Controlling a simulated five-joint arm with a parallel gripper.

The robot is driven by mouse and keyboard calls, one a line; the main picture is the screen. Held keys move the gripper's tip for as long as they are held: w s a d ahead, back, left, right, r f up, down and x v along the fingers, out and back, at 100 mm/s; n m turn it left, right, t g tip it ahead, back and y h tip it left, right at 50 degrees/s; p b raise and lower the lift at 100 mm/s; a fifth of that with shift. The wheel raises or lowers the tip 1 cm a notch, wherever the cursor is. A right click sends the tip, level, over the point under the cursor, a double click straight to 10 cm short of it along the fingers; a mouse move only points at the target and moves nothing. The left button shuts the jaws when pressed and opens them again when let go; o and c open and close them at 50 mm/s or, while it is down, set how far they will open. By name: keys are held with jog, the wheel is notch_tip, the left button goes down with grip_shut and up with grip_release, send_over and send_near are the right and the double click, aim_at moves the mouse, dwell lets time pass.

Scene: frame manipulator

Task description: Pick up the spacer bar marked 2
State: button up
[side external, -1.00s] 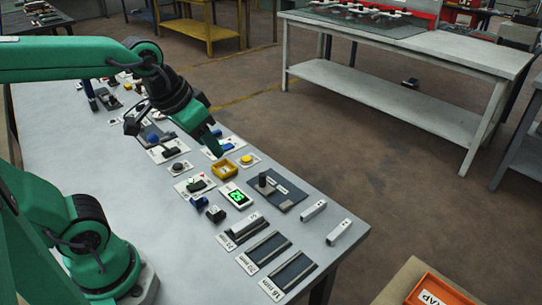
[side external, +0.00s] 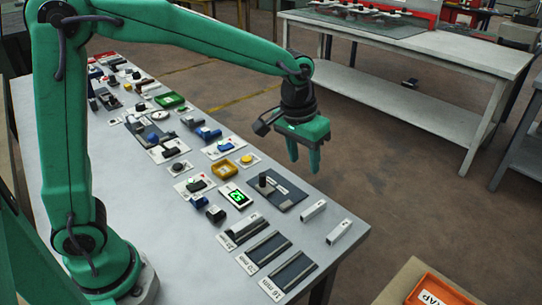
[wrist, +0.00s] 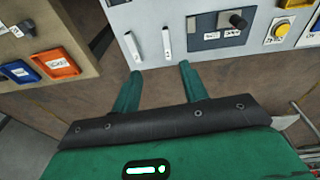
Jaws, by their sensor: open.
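Two loose white spacer bars lie apart near the table's right edge in the side view: one nearer the grey plate (side external: 314,211), one nearer the corner (side external: 340,231). They also show in the wrist view, as a right bar (wrist: 166,42) and a left bar (wrist: 133,47). Their marks are too small to read, so I cannot tell which is 2. Another light bar (side external: 245,227) lies in the slot labelled 21 mm. My gripper (side external: 304,166) is open and empty, raised with fingers down beyond the table's far edge. In the wrist view its fingers (wrist: 161,72) point toward the bars.
A grey plate (side external: 288,196) with a dark post stands beside the bars. A green-lit display (side external: 236,196) and empty dark slots (side external: 268,248) are nearby. An orange scrap tray (side external: 437,293) sits off the table, lower right. Free table surrounds the bars.

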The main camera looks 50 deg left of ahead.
jog(key=g, duration=0.2)
send_near(340, 229)
jog(key=shift+s+a+f, duration=0.1)
jog(key=shift+s+a, duration=0.15)
jog(key=shift+a, duration=0.05)
jog(key=shift+w+d+f, duration=0.15)
jog(key=shift+d+f, duration=0.2)
jog(key=shift+f, duration=1.45)
jog(key=shift+f, duration=2.6)
grip_shut()
